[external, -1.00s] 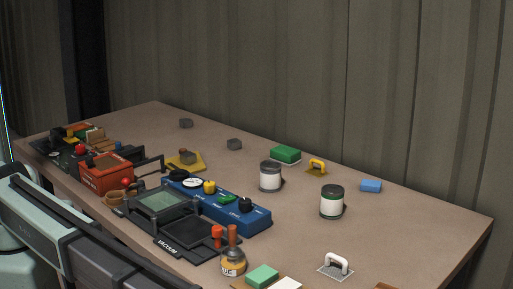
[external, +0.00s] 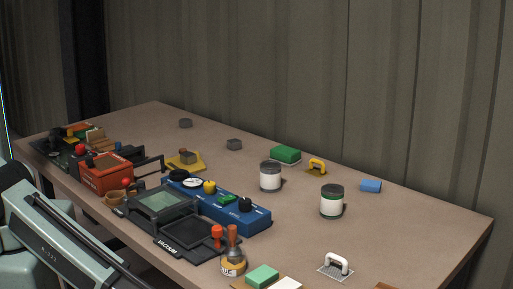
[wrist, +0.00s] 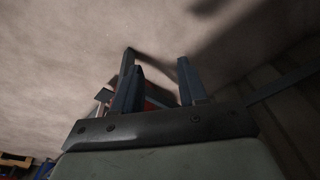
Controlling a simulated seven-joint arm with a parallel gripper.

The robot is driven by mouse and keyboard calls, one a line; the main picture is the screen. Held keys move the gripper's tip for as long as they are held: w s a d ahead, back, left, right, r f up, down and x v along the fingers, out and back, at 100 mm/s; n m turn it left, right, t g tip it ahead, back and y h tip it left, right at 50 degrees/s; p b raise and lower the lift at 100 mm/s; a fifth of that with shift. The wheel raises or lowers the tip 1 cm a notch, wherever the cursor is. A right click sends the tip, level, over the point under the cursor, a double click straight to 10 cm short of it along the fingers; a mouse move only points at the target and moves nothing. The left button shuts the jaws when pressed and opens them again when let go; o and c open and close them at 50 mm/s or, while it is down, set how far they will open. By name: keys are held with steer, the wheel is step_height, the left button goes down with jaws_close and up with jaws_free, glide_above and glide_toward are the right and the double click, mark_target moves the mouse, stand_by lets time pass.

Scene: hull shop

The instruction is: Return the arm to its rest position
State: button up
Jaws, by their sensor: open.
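My gripper (wrist: 158,86) shows in the wrist view with its two dark fingers apart and nothing between them. Behind the fingers is a blurred tan surface, with part of a red thing and a dark bar close to the left finger; I cannot tell what they are. In the external view only pale green and grey links of my arm show at the lower left, and the gripper is out of that picture.
The table (external: 330,160) holds a blue vacuum unit (external: 240,212), an orange box (external: 105,175), two white cans (external: 270,177), a green block (external: 285,154) and a white-handled tool (external: 336,265). The back right of the table is mostly clear.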

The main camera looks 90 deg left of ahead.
steer(key=s+a+f+g, duration=0.2)
steer(key=s+a, duration=0.3)
steer(key=s, duration=0.6)
steer(key=s+a+f+m+g, duration=0.1)
steer(key=s+a+f+g, duration=0.1)
steer(key=s+a, duration=0.4)
steer(key=s+a+f+m+g, duration=0.1)
steer(key=s+a+g, duration=0.3)
steer(key=s, duration=1.2)
steer(key=shift+a+f+h, duration=0.3)
steer(key=shift+a+f, duration=0.15)
steer(key=shift+a, duration=0.2)
steer(key=shift+s, duration=0.1)
